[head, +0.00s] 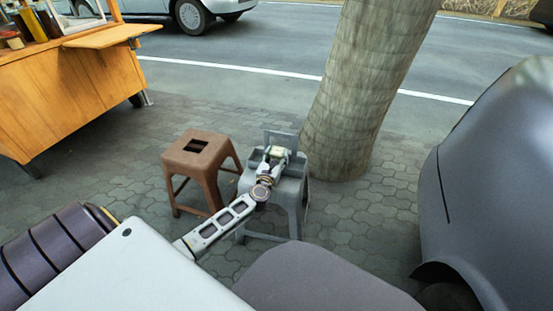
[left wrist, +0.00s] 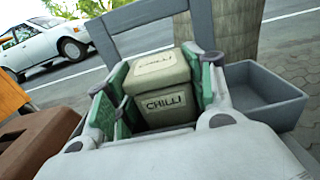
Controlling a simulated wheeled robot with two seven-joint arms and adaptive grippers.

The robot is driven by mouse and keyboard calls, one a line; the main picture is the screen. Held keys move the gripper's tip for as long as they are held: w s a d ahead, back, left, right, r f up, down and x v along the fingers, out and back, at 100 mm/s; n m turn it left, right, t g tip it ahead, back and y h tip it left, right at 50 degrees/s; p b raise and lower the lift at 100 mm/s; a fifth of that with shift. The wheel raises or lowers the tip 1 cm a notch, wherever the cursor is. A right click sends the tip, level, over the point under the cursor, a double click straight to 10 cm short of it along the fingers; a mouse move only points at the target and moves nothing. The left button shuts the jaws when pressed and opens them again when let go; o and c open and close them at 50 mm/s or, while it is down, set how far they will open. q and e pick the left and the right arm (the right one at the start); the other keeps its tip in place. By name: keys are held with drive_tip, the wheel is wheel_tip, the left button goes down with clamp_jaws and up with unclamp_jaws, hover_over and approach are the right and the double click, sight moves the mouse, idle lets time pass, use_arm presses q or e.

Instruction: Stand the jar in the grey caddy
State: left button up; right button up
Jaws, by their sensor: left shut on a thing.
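The jar (left wrist: 163,92) is a squarish beige-green container with a lid and the word CHILLI on its front and top. My left gripper (left wrist: 158,76) is shut on it, with green-padded fingers on either side; in the head view my left gripper (head: 272,158) holds the pale jar (head: 279,151) at the grey caddy. The grey caddy (head: 298,164) has an upright handle frame at the back and an open compartment on the right (left wrist: 262,92). The jar's base is hidden by the gripper, so I cannot tell whether it touches the caddy floor. My right gripper is not in view.
The caddy stands on a grey stool (head: 291,195). A brown stool (head: 198,158) is just left of it. A tree trunk (head: 362,80) rises close behind on the right. A wooden cart (head: 70,85) is at left, and a dark vehicle (head: 500,170) at right.

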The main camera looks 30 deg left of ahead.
use_arm(q)
drive_tip(key=shift+f, duration=0.1)
idle(0.3)
drive_tip(key=o, duration=0.6)
drive_tip(key=shift+f, duration=0.1)
drive_tip(key=o, duration=0.5)
drive_tip(key=shift+r, duration=0.2)
